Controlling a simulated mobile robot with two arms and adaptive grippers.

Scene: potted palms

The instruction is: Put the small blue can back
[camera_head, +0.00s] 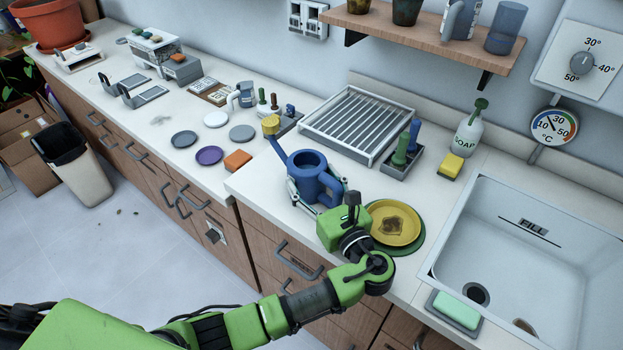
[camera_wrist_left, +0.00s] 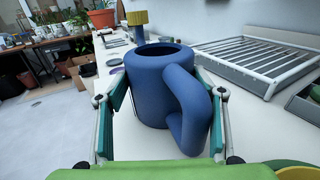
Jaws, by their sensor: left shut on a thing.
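The small blue can (camera_head: 307,172) is a watering can with a yellow rose at the tip of its spout, on the left, and a handle on the right. It is upright at the counter's front, left of the yellow plate. My left gripper (camera_head: 305,189) is shut around its body. In the left wrist view the blue can (camera_wrist_left: 160,80) fills the middle, with the teal fingers of my left gripper (camera_wrist_left: 160,115) on either side. I cannot tell whether the can's base touches the counter. My right gripper does not show.
A yellow plate (camera_head: 408,212) lies on a green one, right of the can. A white slatted rack (camera_head: 345,118) is behind. The sink (camera_head: 545,265) is at right.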

